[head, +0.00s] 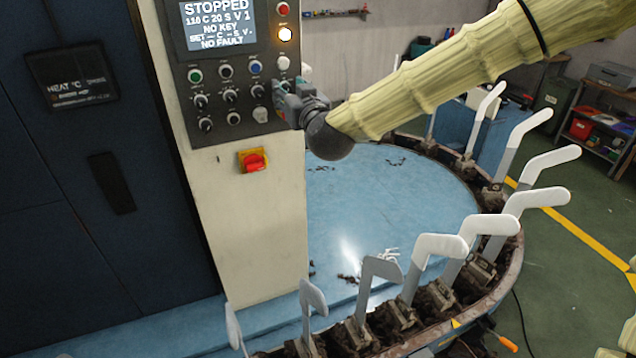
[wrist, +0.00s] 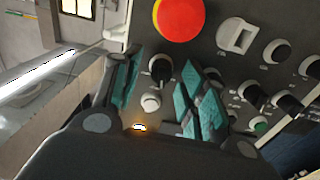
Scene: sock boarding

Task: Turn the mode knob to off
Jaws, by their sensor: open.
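The control panel (head: 222,95) stands at the upper left in the head view, with rows of buttons and black knobs. My gripper (head: 284,97) is at its right edge and hides the controls behind it. In the wrist view my gripper (wrist: 163,64) is open, with teal pads on both sides of a black knob (wrist: 160,72) that has a light pointer mark. The pads look apart from the knob. Its label cannot be read, so I cannot confirm that it is the mode knob. The panel display (head: 218,24) reads STOPPED, NO KEY, NO FAULT.
A large red mushroom button (wrist: 178,18) and a white switch (wrist: 236,38) sit close to the fingers. A white button (wrist: 151,102) and a lit amber lamp (wrist: 139,127) are near too. A blue round table (head: 390,190) ringed by white sock forms (head: 437,247) stands below my arm.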

